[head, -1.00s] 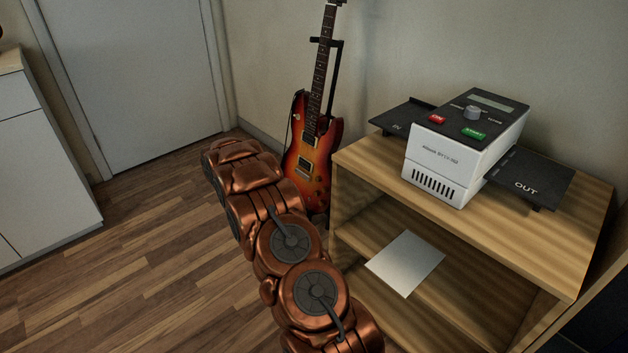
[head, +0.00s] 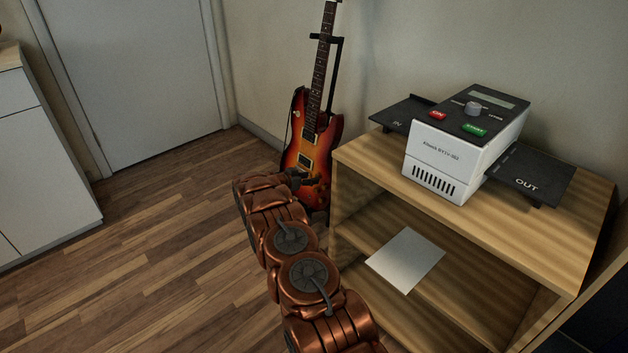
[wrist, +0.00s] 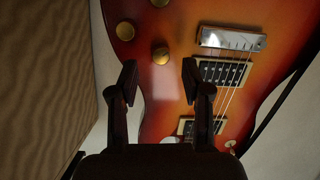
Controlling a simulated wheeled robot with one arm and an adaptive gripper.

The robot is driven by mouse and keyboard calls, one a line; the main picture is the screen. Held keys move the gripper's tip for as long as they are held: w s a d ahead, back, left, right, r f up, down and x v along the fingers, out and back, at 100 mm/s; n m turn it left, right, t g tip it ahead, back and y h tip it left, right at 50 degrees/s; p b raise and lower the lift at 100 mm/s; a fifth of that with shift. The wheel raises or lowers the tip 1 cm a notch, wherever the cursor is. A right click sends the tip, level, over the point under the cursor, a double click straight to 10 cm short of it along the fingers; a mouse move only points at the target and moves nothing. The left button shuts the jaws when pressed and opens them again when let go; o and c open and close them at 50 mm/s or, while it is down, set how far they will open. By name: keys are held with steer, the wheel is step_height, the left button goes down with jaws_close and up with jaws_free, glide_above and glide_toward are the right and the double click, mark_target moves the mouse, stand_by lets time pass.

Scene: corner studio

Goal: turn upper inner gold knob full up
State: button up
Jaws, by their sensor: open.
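The sunburst electric guitar (head: 301,168) leans upright on its stand in the head view. In the wrist view its body (wrist: 185,25) fills the middle, with the bridge at the top. Three gold knobs show there: one nearest my gripper (wrist: 160,55), one at the left (wrist: 125,31), and one cut by the top edge (wrist: 160,3). My gripper (wrist: 159,81) is open and empty, its fingers apart in front of the body. The nearest knob appears between and beyond the fingertips, with no visible contact. In the head view my gripper (head: 309,181) overlaps the guitar's lower body; the knobs are hidden there.
A wooden shelf unit (head: 470,225) stands close right of the guitar, carrying a white and black device (head: 448,160). A black stand (head: 337,70) rises behind the guitar. The floor (head: 150,250) to the left is clear.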

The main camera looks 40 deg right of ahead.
steer(key=shift+b+x, duration=0.35)
steer(key=shift+x, duration=1.3)
jaws_close()
